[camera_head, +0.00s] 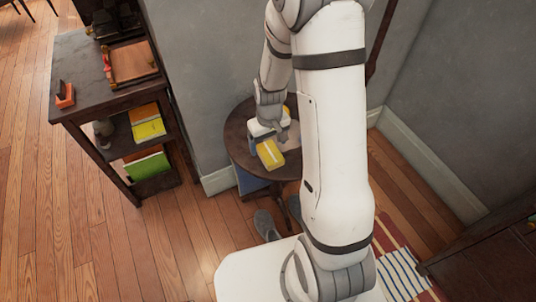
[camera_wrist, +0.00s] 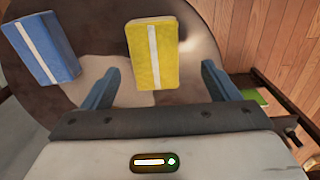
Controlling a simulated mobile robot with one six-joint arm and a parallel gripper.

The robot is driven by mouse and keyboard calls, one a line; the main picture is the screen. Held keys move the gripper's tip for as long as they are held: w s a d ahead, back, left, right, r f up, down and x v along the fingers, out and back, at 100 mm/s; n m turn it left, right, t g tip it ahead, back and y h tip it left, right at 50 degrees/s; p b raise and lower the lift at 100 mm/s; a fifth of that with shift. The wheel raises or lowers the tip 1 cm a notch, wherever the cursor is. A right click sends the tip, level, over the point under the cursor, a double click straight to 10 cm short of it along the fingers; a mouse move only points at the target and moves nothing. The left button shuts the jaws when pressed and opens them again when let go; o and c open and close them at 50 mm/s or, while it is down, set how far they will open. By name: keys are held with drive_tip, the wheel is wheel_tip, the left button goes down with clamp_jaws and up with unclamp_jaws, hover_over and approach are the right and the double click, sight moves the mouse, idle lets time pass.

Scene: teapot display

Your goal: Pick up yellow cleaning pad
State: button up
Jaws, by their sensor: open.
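The yellow cleaning pad (camera_wrist: 155,52) is a flat block with a white lengthwise stripe. It lies on a small round dark table (camera_head: 234,128). In the head view the pad (camera_head: 270,154) shows near the front edge of the table, just in front of my gripper (camera_head: 264,132). In the wrist view my gripper (camera_wrist: 160,70) is open, with one blue-grey finger on each side of the pad's near end. Gaps show between the pad and both fingers. The gripper appears empty. My arm hides part of the table in the head view.
A blue pad (camera_wrist: 41,48) with a white stripe lies left of the yellow one in the wrist view. A dark shelf unit (camera_head: 85,75) with books stands left of the table. Grey shoes (camera_head: 267,225) are on the floor below. Grey walls stand behind.

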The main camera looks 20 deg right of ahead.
sight(270, 152)
drive_tip(key=f, duration=0.5)
drive_tip(key=shift+w+d+f+b, duration=0.1)
drive_tip(key=shift+w+d+b, duration=0.05)
drive_tip(key=shift+d+b, duration=0.15)
drive_tip(key=shift+c, duration=0.2)
drive_tip(key=c, duration=1.1)
wheel_tip(270, 152, up, 10)
drive_tip(key=p, duration=0.1)
